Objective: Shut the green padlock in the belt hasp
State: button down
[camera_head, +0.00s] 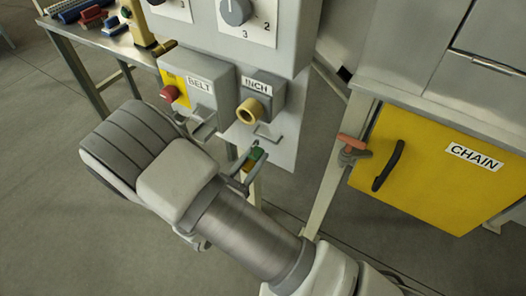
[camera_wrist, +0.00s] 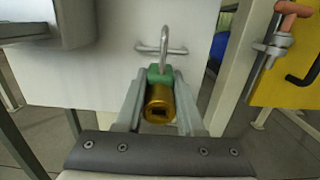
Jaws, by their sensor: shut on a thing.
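The green padlock (camera_head: 256,153) has a brass end that faces the wrist camera. Its metal shackle points up. In the wrist view, the padlock (camera_wrist: 158,76) sits between the two fingers of my gripper (camera_wrist: 160,108), which is shut on it. The shackle crosses a thin wire bracket (camera_wrist: 178,51) on the pale panel. I cannot tell whether it hooks over the bracket or only stands in front of it, nor whether the shackle is closed. In the head view, the belt hasp (camera_head: 204,130) is under the BELT box (camera_head: 200,83), left of my gripper (camera_head: 247,163).
The INCH box (camera_head: 262,98) with a yellow ring is above the padlock. A yellow CHAIN door (camera_head: 425,165) with a black handle is at the right, beside a red-handled latch (camera_head: 352,145). A table (camera_head: 120,42) with coloured items stands at the upper left.

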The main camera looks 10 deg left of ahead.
aim_at(252, 161)
jog(key=shift+v, duration=1.9)
